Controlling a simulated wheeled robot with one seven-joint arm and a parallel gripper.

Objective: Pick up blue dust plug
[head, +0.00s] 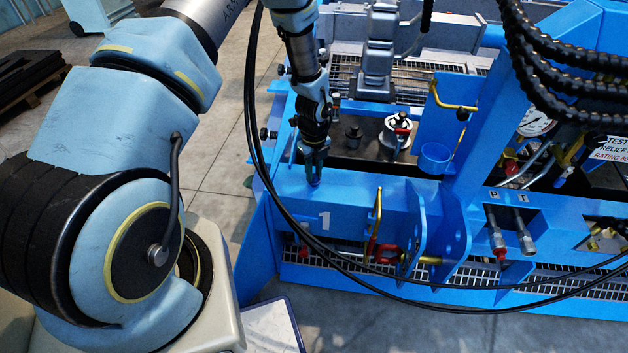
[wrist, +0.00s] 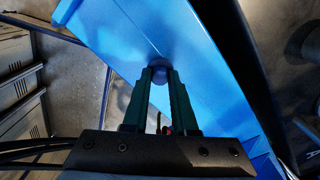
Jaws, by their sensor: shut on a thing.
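The blue dust plug (wrist: 159,76) is a small dark-blue rounded piece between my fingertips in the wrist view. My gripper (wrist: 160,84) is shut on it, with one finger on each side. In the head view, my gripper (head: 315,172) points down at the top of the blue frame beam, and the plug (head: 314,182) shows as a small blue bit at its tips. The plug is at or just above the beam's top face; I cannot tell whether it touches. Part of the plug is hidden by the fingers.
The blue beam (head: 350,205) bears a white "1". A blue cup (head: 436,157) is fixed right of my gripper. A yellow-handled lever (head: 376,225) and upright blue plates (head: 415,240) stand at the front. Black hoses (head: 252,120) loop close by my arm.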

